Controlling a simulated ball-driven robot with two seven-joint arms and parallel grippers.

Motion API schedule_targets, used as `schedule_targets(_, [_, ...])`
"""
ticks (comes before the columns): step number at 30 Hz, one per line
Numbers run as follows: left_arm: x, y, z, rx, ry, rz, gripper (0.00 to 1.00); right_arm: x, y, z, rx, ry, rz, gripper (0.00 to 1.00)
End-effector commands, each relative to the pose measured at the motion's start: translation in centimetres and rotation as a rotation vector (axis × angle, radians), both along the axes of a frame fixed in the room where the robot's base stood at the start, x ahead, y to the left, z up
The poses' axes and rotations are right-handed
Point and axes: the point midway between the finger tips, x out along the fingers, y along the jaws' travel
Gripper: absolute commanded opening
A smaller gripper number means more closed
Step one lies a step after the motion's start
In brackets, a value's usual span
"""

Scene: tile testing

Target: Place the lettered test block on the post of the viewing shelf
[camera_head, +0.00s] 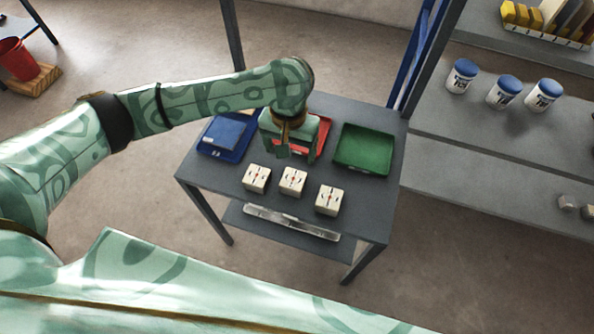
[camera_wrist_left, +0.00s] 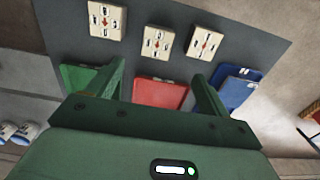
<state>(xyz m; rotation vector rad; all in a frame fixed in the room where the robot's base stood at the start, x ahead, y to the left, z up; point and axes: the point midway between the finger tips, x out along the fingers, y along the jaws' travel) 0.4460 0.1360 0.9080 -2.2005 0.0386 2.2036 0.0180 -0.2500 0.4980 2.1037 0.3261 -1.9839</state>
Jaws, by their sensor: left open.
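Three pale blocks with dark marks and a red arrow stand in a row on the grey table: a left one (camera_head: 256,178), a middle one (camera_head: 292,181) and a right one (camera_head: 329,200). The wrist view shows the same blocks in reversed order (camera_wrist_left: 106,19) (camera_wrist_left: 156,43) (camera_wrist_left: 205,43). The marks are too small to read, so I cannot tell which is the test block. My left gripper (camera_head: 291,151) is open and empty, over the red tray behind the blocks; its fingers also show in the wrist view (camera_wrist_left: 160,80). I cannot make out the shelf post. My right gripper is out of view.
The grey table (camera_head: 225,181) carries a blue tray (camera_head: 207,149), a red tray (camera_head: 325,133) and an empty green tray (camera_head: 364,151). A clear strip (camera_head: 290,222) lies below its front edge. Grey shelving (camera_head: 440,130) at right holds white jars with blue lids (camera_head: 503,92).

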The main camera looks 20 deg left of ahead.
Motion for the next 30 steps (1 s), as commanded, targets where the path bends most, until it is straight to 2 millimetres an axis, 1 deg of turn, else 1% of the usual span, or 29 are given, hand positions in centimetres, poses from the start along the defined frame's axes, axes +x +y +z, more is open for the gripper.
schedule_targets(1, [-0.1, 0.0, -1.7, -0.001, 0.007, 0.0, 0.8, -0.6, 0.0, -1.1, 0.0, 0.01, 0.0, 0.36])
schedule_targets(3, [-0.1, -0.1, -3.6, -0.002, 0.01, 0.0, 0.8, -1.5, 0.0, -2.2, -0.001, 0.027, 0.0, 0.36])
schedule_targets(6, [-0.1, 0.0, -6.4, -0.001, 0.01, 0.0, 0.8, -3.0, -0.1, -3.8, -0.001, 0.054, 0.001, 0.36])
schedule_targets(9, [-0.1, -0.1, -8.6, -0.001, 0.009, 0.0, 0.8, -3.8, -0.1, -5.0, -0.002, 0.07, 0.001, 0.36])
schedule_targets(12, [0.0, -0.1, -10.0, -0.002, 0.007, 0.0, 0.8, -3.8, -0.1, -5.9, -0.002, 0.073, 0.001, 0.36])
schedule_targets(18, [0.0, -0.1, -10.8, -0.002, 0.003, 0.0, 0.8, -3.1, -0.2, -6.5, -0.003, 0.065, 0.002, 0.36])
schedule_targets(20, [0.1, -0.2, -11.3, -0.002, 0.004, 0.0, 0.8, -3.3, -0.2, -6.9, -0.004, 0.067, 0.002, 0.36])
schedule_targets(27, [0.6, -0.5, -15.3, -0.003, 0.009, -0.001, 0.8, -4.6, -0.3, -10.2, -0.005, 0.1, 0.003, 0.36])
schedule_targets(30, [0.6, -0.5, -16.0, -0.003, 0.006, -0.001, 0.8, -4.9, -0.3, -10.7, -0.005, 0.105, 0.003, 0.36])
